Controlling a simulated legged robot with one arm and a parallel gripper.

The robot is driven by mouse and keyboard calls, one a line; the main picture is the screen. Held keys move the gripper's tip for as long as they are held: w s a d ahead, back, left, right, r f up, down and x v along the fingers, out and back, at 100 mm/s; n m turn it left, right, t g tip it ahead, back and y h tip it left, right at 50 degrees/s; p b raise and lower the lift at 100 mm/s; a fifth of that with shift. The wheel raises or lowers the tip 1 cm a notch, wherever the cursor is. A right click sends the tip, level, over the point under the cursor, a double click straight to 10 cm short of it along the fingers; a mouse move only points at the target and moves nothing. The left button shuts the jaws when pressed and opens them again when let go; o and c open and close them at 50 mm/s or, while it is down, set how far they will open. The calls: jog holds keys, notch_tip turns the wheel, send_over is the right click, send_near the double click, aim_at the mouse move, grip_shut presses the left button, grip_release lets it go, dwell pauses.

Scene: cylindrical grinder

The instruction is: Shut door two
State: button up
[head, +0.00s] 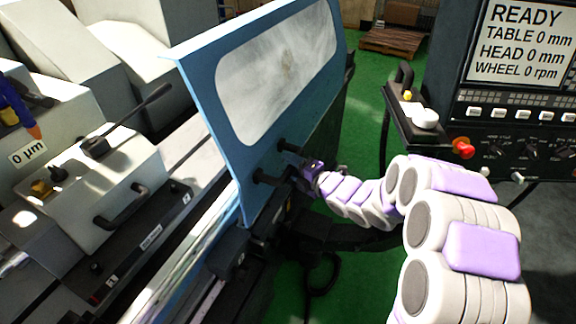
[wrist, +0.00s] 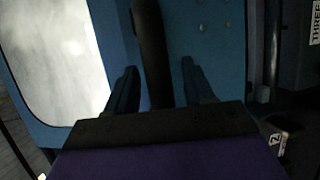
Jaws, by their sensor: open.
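The blue door (head: 215,110) with a pale window stands upright in the middle of the head view. The machine's bed shows uncovered to its left. The door also fills much of the wrist view (wrist: 205,30). A black bar handle (wrist: 150,50) is on the door, held off it by two dark posts in the head view (head: 270,178). My gripper (head: 306,168) is at the handle. In the wrist view its two fingers (wrist: 160,85) are open, one on each side of the bar. I cannot tell whether either finger touches it. A small tag with a 2 (wrist: 275,139) shows at lower right.
A wooden pallet (head: 391,41) lies at the back. The green floor (head: 362,100) between door and panel is clear. A THREE label (wrist: 315,24) shows at the wrist view's right edge.

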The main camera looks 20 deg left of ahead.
jog(key=shift+x, duration=1.1)
jog(key=shift+c, duration=0.2)
jog(key=shift+f, duration=0.15)
grip_shut()
